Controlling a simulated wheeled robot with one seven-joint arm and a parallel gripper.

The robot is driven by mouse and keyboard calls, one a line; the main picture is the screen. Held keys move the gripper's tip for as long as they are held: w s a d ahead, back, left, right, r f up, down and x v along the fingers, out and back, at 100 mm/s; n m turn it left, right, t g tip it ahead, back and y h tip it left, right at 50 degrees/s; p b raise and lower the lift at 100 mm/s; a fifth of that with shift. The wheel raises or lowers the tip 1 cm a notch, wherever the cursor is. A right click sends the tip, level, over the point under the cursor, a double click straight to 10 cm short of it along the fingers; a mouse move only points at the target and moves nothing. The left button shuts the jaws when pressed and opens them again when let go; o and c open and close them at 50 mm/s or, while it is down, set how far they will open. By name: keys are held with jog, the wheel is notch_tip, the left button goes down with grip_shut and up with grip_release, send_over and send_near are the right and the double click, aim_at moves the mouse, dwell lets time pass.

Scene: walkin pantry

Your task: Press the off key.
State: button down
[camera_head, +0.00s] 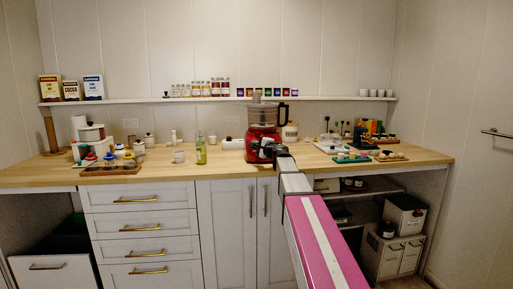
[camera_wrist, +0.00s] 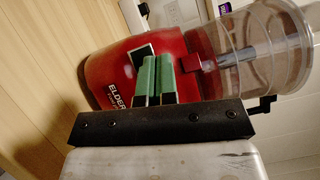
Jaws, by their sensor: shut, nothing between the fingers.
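A red food processor (camera_head: 263,118) with a clear bowl stands on the wooden counter, near its middle. In the wrist view its red base (camera_wrist: 115,75) shows turned on its side, with white "ELDER" lettering. A small dark panel with a pale edge (camera_wrist: 142,51) shows on the base just beyond my fingertips. My gripper (camera_wrist: 158,60) is shut and empty, its green fingers in front of the base. I cannot tell whether they touch it. No key marked off is readable; my fingers cover part of the front. In the head view my arm's end hides the base's lower front.
A yellow-green bottle (camera_head: 200,151) stands left of the processor. A tray with several jars (camera_head: 110,168) is farther left. A green board (camera_head: 352,158) with small items lies to the right. The counter (camera_head: 225,172) is bare in front of the bottle.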

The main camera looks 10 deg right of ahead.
jog(key=shift+w+f, duration=0.1)
jog(key=shift+w, duration=0.05)
jog(key=shift+w+f, duration=0.1)
jog(key=shift+w, duration=0.1)
jog(key=shift+w+f, duration=0.2)
jog(key=shift+w, duration=0.1)
dwell(1.0)
jog(key=shift+s, duration=0.1)
jog(key=shift+s+r, duration=0.4)
jog(key=shift+s, duration=0.15)
dwell(0.4)
jog(key=s+r, duration=0.2)
jog(key=s, duration=0.2)
jog(key=shift+s+r, duration=0.15)
jog(key=shift+r, duration=0.25)
dwell(0.4)
